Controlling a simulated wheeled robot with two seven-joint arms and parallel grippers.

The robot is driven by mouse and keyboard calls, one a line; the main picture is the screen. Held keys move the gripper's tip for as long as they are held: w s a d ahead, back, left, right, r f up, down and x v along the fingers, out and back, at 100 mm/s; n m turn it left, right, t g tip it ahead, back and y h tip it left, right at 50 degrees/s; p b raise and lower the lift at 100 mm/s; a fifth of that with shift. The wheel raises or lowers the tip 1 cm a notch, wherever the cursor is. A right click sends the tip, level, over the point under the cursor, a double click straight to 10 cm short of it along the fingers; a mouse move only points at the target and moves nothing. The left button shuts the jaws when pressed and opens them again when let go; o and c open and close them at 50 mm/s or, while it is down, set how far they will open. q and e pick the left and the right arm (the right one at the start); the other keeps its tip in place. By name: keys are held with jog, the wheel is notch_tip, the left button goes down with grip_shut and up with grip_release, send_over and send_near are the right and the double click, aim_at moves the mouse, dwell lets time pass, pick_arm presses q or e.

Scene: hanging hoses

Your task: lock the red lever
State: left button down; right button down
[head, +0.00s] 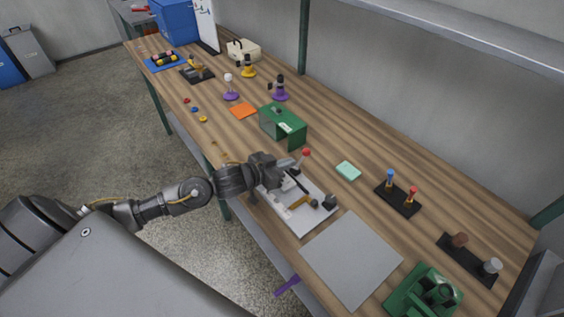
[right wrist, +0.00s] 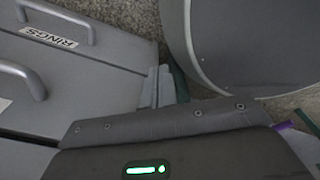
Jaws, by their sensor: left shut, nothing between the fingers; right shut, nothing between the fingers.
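A red ball knob (head: 306,152) on a short light stalk stands at the far edge of a white plate (head: 312,220) in the head view; it looks like the red lever's end. The lever's lower part is hidden by my left gripper (head: 297,176). That gripper is shut and empty, just left of the knob and over the plate's far end. Whether it touches the lever I cannot tell. A brown-handled piece and a dark block lie on the plate. My right gripper (right wrist: 157,86) is shut and empty in the right wrist view, beside grey drawers.
A green open box (head: 283,125) stands behind the plate. A mint block (head: 348,171) and a black base with blue and red knobs (head: 398,199) are to the right. A bare grey mat (head: 351,258) lies in front. The drawers (right wrist: 75,60) are labelled RINGS.

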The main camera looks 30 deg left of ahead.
pick_arm(q)
jog(key=shift+s+a+f+p, duration=0.15)
jog(key=shift+s+f+p, duration=0.25)
jog(key=shift+p, duration=0.15)
jog(key=shift+s+a+f, duration=0.1)
jog(key=shift+s+f, duration=0.05)
jog(key=shift+f, duration=0.15)
jog(key=shift+p, duration=0.3)
